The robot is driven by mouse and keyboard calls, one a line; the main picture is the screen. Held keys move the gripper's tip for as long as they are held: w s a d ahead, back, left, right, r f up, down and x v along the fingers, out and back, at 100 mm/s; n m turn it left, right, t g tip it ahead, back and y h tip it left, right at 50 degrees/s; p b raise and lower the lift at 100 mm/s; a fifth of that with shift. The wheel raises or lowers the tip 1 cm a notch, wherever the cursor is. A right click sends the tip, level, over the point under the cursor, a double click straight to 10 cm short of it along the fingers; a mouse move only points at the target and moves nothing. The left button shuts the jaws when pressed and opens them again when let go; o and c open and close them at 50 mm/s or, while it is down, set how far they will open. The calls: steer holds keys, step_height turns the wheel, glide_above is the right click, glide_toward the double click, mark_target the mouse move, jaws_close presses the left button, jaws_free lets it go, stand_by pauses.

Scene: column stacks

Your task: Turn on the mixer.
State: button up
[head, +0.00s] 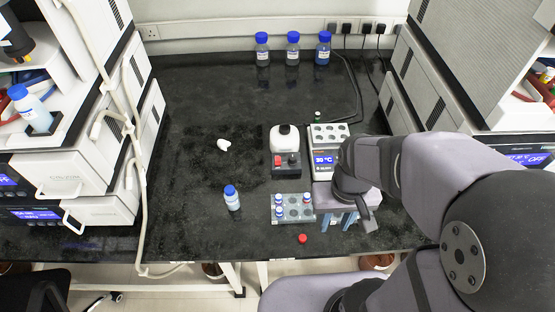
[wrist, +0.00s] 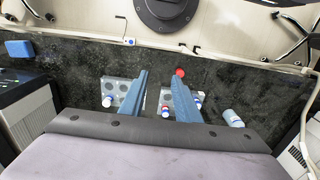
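The mixer (head: 285,139) stands near the middle of the bench in the head view. It has a white rounded top and a dark base with a red part (head: 278,160) and a black knob (head: 292,158) on its front. I cannot tell its switch position. The mixer is not visible in the wrist view. My gripper (head: 338,224) is to the right of and nearer than the mixer, apart from it. In the wrist view my gripper (wrist: 160,77) shows two blue fingers spread apart with nothing between them.
A heating block reading 30 °C (head: 323,160) stands right of the mixer. A grey rack with vials (head: 292,213) is in front of the mixer. A loose red cap (head: 302,238), a blue-capped bottle (head: 232,199) and a small white object (head: 224,145) lie around. Several bottles (head: 293,50) line the back.

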steer(key=c, duration=0.5)
steer(key=shift+a+f, duration=0.25)
jaws_close()
step_height(320, 180, down, 4)
steer(key=s+a+n+g+b, duration=0.1)
steer(key=a, duration=0.1)
steer(key=w+a+n+b, duration=0.2)
steer(key=w+a, duration=0.4)
steer(key=w, duration=0.6)
steer(key=w+a+r+m+t, duration=0.1)
steer(key=w+r, duration=0.3)
steer(key=w, duration=0.3)
steer(key=w+a+r+m+t, duration=0.2)
steer(key=w+r, duration=0.2)
steer(key=w, duration=0.3)
steer(key=shift+w+r+t, duration=0.2)
steer(key=shift+t, duration=0.1)
steer(key=shift+a, duration=0.1)
